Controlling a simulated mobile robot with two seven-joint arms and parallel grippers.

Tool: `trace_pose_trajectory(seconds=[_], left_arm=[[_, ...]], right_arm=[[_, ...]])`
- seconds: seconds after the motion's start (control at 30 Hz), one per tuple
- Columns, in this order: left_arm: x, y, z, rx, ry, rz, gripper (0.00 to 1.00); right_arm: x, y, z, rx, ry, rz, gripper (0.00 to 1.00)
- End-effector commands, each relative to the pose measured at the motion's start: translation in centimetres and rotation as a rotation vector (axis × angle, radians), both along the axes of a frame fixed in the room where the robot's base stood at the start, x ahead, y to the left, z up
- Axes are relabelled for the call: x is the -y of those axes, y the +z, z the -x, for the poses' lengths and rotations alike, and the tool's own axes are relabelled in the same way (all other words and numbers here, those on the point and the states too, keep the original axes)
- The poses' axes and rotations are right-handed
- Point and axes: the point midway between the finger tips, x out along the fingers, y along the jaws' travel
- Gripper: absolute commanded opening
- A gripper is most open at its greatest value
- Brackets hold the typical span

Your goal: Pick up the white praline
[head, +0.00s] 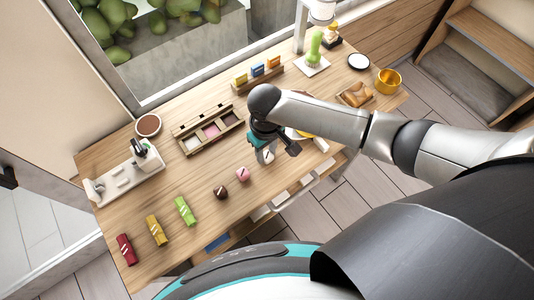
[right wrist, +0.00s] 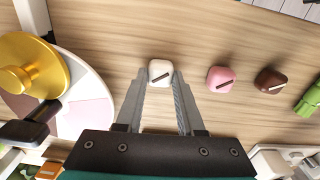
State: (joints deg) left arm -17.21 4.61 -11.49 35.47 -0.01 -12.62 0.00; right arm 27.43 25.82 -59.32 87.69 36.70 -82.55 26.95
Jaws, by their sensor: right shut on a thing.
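The white praline (head: 268,157) is a small rounded block with a dark stripe, near the front edge of the wooden table. In the right wrist view, the white praline (right wrist: 160,72) shows at the fingertips. My right gripper (head: 265,152) reaches down over it and is shut on it; the right gripper (right wrist: 165,86) shows its two fingers on either side of it. Whether it is clear of the tabletop cannot be told. A pink praline (head: 242,174) and a dark brown praline (head: 220,192) stand in a row beside it. My left gripper is not in view.
A compartment box (head: 208,131) lies behind the gripper. Green (head: 185,211), yellow (head: 156,230) and red (head: 126,249) bars lie at the front left. A white tray (head: 122,178) stands at left. A gold-topped round thing (right wrist: 30,75) is close beside the gripper.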

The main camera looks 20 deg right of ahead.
Motion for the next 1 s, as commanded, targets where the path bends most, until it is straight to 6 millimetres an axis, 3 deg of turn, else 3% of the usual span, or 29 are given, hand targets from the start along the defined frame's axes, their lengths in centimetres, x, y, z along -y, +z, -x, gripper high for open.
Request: trace_pose_trajectory(seconds=[0.17,0.37,0.47,0.8,1.0], left_arm=[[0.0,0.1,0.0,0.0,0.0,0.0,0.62],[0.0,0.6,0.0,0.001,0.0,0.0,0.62],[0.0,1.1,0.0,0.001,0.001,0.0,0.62],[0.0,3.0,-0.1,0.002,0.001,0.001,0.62],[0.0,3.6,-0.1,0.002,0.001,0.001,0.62]], right_arm=[[0.0,0.3,0.0,0.0,0.0,0.0,0.0],[0.0,2.3,-0.1,0.002,0.0,-0.001,0.0],[0.0,4.3,-0.1,0.005,0.001,-0.002,0.0],[-0.1,14.1,-0.1,0.005,0.002,-0.002,0.0],[-0.1,18.0,-0.1,0.004,0.001,-0.002,0.0]])
